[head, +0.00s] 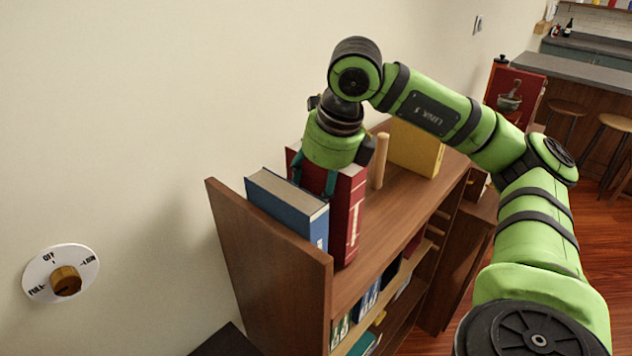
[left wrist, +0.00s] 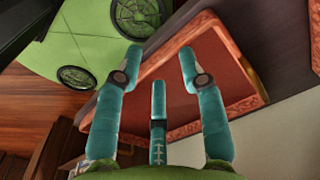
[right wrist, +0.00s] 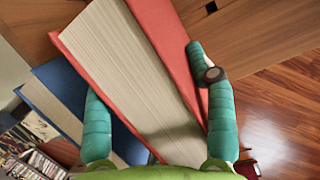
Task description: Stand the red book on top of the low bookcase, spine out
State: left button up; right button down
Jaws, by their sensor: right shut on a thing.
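The red book (head: 349,215) is upright at the left end of the low bookcase (head: 405,195)'s top, its lettered spine facing out to the room. My right gripper (head: 315,185) is above it, shut on the book from the top. The right wrist view shows the red book's pages and covers (right wrist: 140,75) between my right fingers (right wrist: 152,80). The book's lower edge looks level with the bookcase top; I cannot tell whether it touches. My left gripper (left wrist: 161,58) shows only in the left wrist view, fingers spread and empty.
A blue book (head: 288,205) stands left of the red book, close to the raised end panel (head: 265,255). A wooden peg (head: 380,160) and a yellow book (head: 417,148) stand to the right. Books fill the shelf below. A dial (head: 62,275) is on the wall.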

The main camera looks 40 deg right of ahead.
jog(key=shift+w, duration=0.15)
pick_arm(q)
jog(key=shift+w, duration=0.65)
jog(key=shift+s+f+b, duration=0.3)
pick_arm(e)
jog(key=shift+f, duration=0.25)
jog(key=shift+c, duration=1.7)
grip_release()
pick_arm(q)
jog(key=shift+s, duration=0.1)
pick_arm(e)
jog(key=v, duration=1.2)
